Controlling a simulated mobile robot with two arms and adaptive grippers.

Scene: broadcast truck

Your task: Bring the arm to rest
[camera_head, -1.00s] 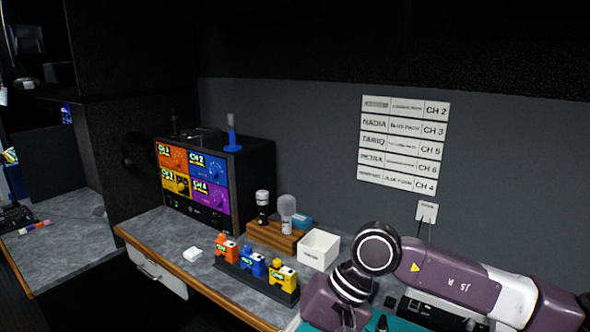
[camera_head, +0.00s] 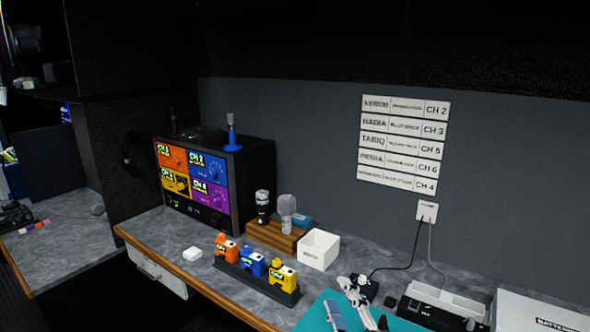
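No purple arm link shows now. Grey and black metal parts at the bottom edge, over the teal mat (camera_head: 312,318), look like my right gripper (camera_head: 357,300). They are small and partly cut off by the frame, so I cannot tell how far apart the fingers are. I see nothing clearly held there. My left gripper is not in view.
Orange, blue and yellow packs (camera_head: 253,264) stand in a black rack near the counter's front edge. A white open box (camera_head: 319,250) and a wooden stand (camera_head: 275,236) with microphones are behind. A black charger-like unit (camera_head: 430,312) and white box (camera_head: 540,312) stand right.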

